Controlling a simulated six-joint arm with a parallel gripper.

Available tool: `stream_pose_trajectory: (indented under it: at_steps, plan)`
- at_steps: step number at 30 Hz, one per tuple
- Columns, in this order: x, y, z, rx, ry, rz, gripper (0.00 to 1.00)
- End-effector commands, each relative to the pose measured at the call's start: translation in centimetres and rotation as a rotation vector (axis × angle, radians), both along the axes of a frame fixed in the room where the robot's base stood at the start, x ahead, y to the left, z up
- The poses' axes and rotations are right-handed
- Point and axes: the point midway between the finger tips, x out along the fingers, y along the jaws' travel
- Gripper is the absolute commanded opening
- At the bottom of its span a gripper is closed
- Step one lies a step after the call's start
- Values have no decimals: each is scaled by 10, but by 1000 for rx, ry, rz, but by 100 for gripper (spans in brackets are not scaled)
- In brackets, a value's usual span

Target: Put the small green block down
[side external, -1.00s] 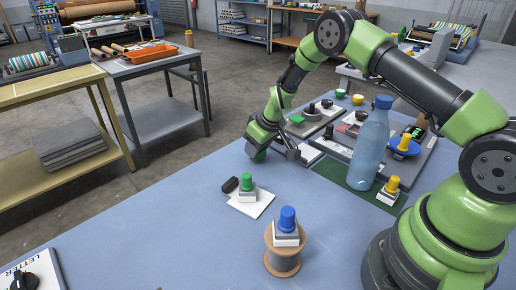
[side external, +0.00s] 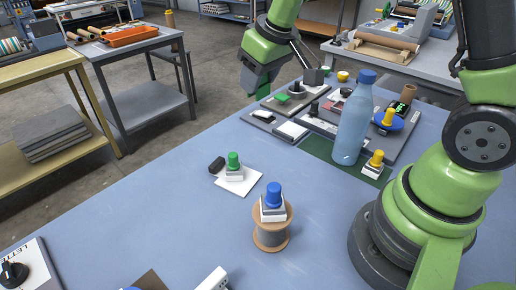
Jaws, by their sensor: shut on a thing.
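My gripper (side external: 313,77) is raised above the far part of the blue table, at the top middle of the side external view. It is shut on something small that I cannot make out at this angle. A green knob (side external: 233,160) on a white base stands on a white sheet (side external: 240,182) nearer the camera. I cannot tell which green thing is the task's block.
A tall blue bottle (side external: 351,125) stands on a dark green mat beside a yellow knob (side external: 375,160). A blue knob on a white base (side external: 273,200) sits on a wooden spool (side external: 271,238). A black piece (side external: 216,165) lies by the sheet.

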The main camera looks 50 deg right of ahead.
Motion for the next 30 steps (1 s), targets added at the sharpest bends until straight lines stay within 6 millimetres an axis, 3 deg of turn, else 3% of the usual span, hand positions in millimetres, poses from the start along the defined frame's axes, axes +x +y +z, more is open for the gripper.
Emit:
stream_pose_trajectory:
  at_steps: [6, 14, 23, 30]
  plan:
    - [-32, 9, 13, 0, -5, -16, 20]
    - [-36, 3, 10, -1, -3, -143, 20]
    - [-32, -20, -5, -4, 0, -546, 20]
    - [-32, -49, -22, -7, -2, -1052, 20]
